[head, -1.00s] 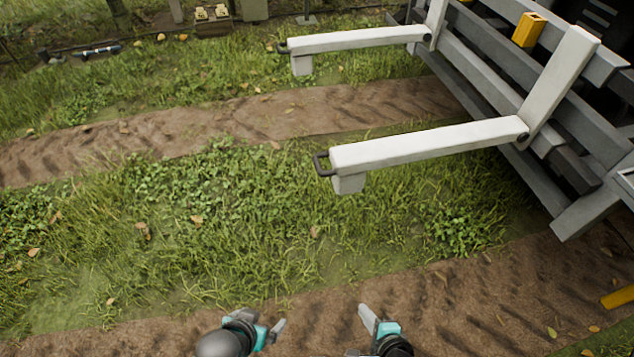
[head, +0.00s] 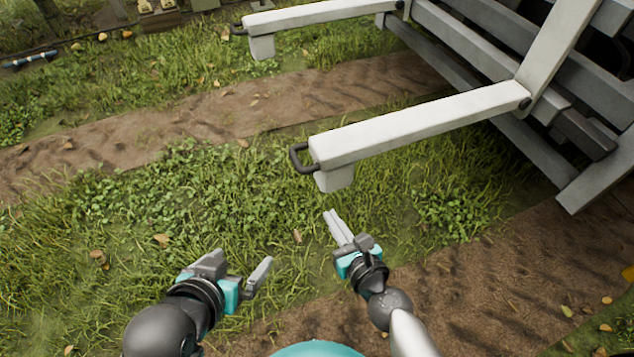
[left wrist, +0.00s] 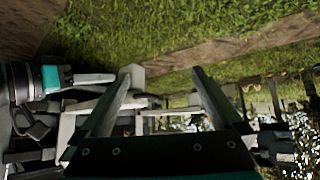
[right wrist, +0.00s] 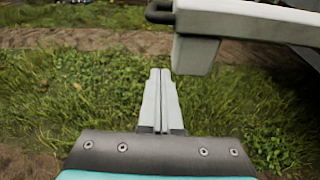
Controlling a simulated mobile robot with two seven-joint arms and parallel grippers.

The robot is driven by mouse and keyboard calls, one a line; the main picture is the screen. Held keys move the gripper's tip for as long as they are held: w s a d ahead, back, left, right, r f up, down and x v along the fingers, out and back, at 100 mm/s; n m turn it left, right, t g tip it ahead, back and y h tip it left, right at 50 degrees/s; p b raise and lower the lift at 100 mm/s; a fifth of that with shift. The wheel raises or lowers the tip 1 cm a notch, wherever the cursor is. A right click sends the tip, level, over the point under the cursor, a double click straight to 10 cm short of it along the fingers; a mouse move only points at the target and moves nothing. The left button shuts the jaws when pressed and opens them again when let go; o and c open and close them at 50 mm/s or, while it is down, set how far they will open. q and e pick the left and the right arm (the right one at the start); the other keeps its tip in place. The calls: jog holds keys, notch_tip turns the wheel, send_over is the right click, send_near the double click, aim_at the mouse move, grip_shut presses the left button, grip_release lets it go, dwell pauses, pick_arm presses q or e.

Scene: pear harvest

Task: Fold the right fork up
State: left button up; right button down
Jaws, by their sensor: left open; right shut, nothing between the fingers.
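Two pale forks stick out lowered, roughly level, from the slatted grey machine. The near one, the right fork (head: 420,122), has a dark handle (head: 303,158) at its free end and a block foot (head: 335,178) under it. Its tip also shows in the right wrist view (right wrist: 250,25), above and right of my fingers. The far fork (head: 315,18) lies beyond it. My right gripper (head: 331,214) is shut and empty, in front of and below the handle, apart from it. My left gripper (head: 245,267) is open and empty, further left over the grass; its spread fingers show in the left wrist view (left wrist: 163,78).
The machine's slatted frame (head: 490,60) fills the upper right. An upright white arm (head: 555,50) rises at the near fork's hinge. Grass and bare soil strips (head: 180,125) lie below. The space left of the fork tips is clear.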

pick_arm(q)
jog(key=shift+s+a+r+g+y+p, duration=0.15)
jog(key=shift+s+a+g+y+p, duration=0.3)
jog(key=shift+s+a+g, duration=0.35)
jog(key=shift+s+a+r+g+y+p, duration=0.15)
jog(key=shift+s+a+g+y+p, duration=0.25)
jog(key=shift+s+a+g, duration=0.45)
pick_arm(e)
jog(key=w+a+r, duration=0.1)
jog(key=w+a, duration=0.1)
jog(key=w, duration=0.6)
jog(key=shift+w+a+r, duration=0.15)
jog(key=shift+w+a, duration=0.1)
jog(key=shift+a, duration=0.05)
pick_arm(q)
jog(key=shift+w+a+t, duration=0.1)
jog(key=shift+a+t, duration=0.05)
jog(key=shift+t, duration=0.1)
pick_arm(e)
jog(key=shift+r, duration=0.1)
